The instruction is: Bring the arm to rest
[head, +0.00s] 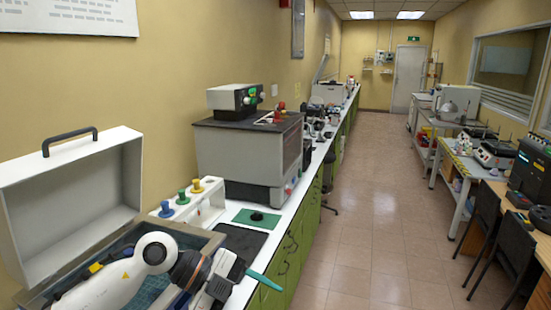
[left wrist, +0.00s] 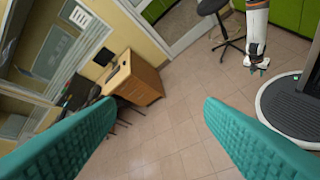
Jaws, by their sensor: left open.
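My left arm, white with a dark wrist and an orange ring, comes in at the bottom left of the head view, over an open case. My left gripper (head: 252,280) shows one teal finger there, pointing right past the counter's front edge; the rest is hidden. In the left wrist view the two teal fingers of my left gripper (left wrist: 159,103) are wide apart with nothing between them, facing the floor and a desk. My right gripper (left wrist: 258,67) hangs small at the upper right of that view; its jaw gap is too small to judge.
The open grey case (head: 68,205) with a raised lid stands under my left arm. A white box with coloured knobs (head: 195,203), a green mat (head: 243,219) and a large grey machine (head: 235,155) sit along the counter. The tiled aisle (head: 365,225) is clear; chairs (head: 510,250) stand right.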

